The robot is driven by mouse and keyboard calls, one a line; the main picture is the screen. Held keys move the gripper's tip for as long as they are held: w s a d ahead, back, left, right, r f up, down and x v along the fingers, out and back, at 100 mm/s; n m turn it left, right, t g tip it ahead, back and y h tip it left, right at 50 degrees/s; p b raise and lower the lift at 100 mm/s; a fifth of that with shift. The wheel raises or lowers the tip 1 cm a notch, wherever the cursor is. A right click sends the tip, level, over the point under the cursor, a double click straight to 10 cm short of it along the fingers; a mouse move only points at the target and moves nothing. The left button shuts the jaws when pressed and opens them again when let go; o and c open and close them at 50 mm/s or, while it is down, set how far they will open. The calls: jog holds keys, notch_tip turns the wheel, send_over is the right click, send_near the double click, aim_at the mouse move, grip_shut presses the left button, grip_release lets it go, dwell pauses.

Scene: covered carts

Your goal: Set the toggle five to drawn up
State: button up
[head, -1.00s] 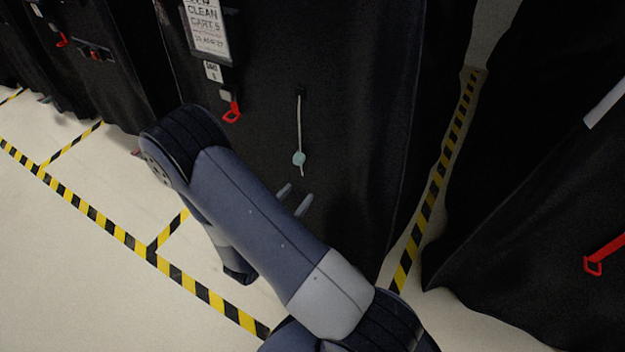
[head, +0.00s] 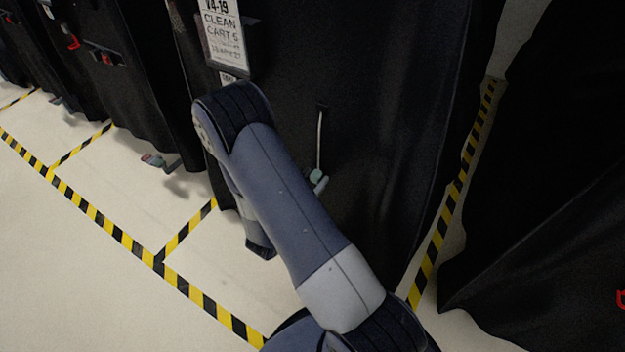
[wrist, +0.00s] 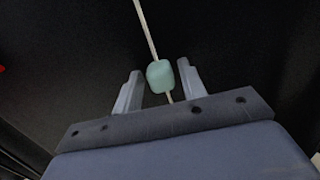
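The toggle is a small pale teal block (wrist: 160,76) on a thin light cord (wrist: 146,30) that hangs against the black cover of the cart labelled CLEAN CART 5. In the wrist view a short piece of cord shows below it. My gripper (wrist: 159,68) is open, one finger on each side of the toggle. The right finger is very close to it; I cannot tell if it touches. A gap shows on the left. In the head view the toggle (head: 316,174) sits low on the cord (head: 320,138), beside a fingertip; my arm hides most of the gripper.
The cart's sign (head: 222,38) hangs above left of the cord. Other covered carts (head: 125,85) stand to the left, and a black cover (head: 540,190) is at right. Yellow-black floor tape (head: 110,227) marks the bays. Open pale floor lies at lower left.

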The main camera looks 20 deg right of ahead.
aim_at(321, 140)
grip_shut()
jog(key=shift+r, duration=0.1)
notch_tip(321, 140, up, 11)
jog(key=p, duration=0.6)
jog(key=shift+p, duration=0.3)
jog(key=shift+o, duration=1.1)
grip_release()
jog(key=v, duration=1)
jog(key=shift+s+a, duration=0.25)
jog(key=shift+a, duration=0.1)
